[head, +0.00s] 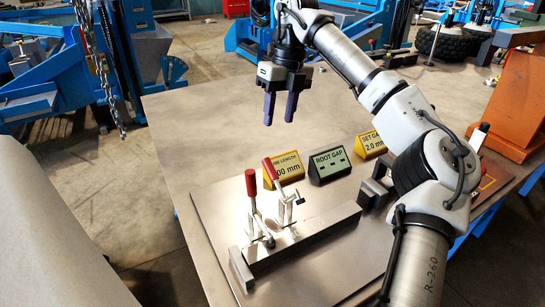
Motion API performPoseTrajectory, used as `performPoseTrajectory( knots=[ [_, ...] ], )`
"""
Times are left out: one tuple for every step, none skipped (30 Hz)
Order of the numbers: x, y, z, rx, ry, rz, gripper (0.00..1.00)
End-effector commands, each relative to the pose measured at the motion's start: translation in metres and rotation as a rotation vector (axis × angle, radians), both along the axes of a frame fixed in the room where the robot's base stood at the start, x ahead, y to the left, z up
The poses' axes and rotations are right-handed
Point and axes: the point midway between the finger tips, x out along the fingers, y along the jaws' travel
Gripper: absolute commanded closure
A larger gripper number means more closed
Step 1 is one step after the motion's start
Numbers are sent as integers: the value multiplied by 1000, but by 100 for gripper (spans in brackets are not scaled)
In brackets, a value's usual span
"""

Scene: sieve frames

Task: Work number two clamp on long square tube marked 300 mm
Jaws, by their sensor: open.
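A square metal tube (318,231) lies on a flat fixture plate (320,280) on the bench. Two toggle clamps stand at its left half: a left clamp with a red handle (251,183) standing near upright, and a right clamp with a red handle (269,169) tilted to the left. No clamp numbers are legible, so I cannot tell which is number two. Whether their pads touch the tube is unclear. A yellow sign (283,168), partly hidden by the right clamp, shows a length ending in "00 mm". My gripper (280,107) is open and empty, fingers down, behind and above the clamps.
Signs reading "ROOT GAP" (329,167) and "SET GAP 2.0 mm" (370,145) stand behind the tube. A dark end block (241,268) is at the tube's left end. My arm hides part of the right side. The bench's back left (190,125) is clear.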

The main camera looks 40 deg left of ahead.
Motion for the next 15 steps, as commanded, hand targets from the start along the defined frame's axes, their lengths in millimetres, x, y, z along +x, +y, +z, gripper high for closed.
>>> performPoseTrajectory(
  knots=[
    [-1, 0, -6, -1, 1, 0, 59],
    [-1, 0, -9, 0, 2, 1, 59],
    [-3, 1, -16, 1, 4, 2, 59],
    [-4, 1, -21, 1, 5, 2, 59],
    [-5, 1, -27, 1, 5, 4, 59],
    [-6, 1, -35, 1, 5, 3, 59],
    [-7, 2, -41, 1, 5, 3, 59],
    [-8, 2, -48, 1, 6, 2, 59],
    [-10, 2, -56, 1, 6, 4, 59],
    [-11, 3, -63, 1, 6, 3, 59],
    [-12, 4, -69, 1, 6, 4, 59],
    [-14, 4, -77, 3, 7, 4, 59],
    [-15, 4, -83, 3, 7, 4, 59],
    [-16, 4, -89, 2, 6, 3, 59],
    [-17, 5, -96, 3, 6, 3, 59]
  ],
)
